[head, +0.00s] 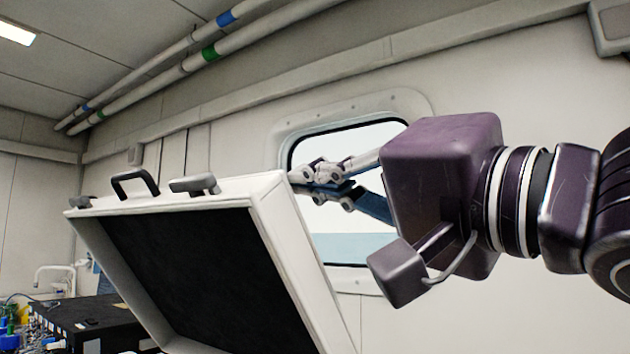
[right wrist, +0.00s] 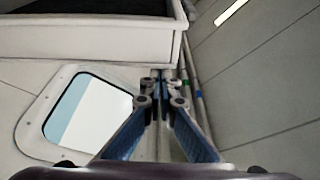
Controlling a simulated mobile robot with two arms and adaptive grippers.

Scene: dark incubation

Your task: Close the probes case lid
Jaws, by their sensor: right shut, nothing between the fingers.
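The probes case lid (head: 270,215) stands open and tilted in the head view, a white frame around a dark inner panel. A dark handle (head: 135,183) and a grey latch (head: 194,184) sit along its upper edge. My right gripper (head: 302,182) is shut and empty at the lid's upper right corner. In the right wrist view its fingertips (right wrist: 160,76) are close to the lid's white edge (right wrist: 95,47); I cannot tell whether they touch it. The lower part of the case is out of view. My left gripper is not in view.
A window (head: 345,250) in the pale wall lies behind my right gripper. A black box (head: 95,322) and small colourful items stand at the lower left, near a white tap (head: 52,270). Pipes (head: 180,62) run high along the ceiling.

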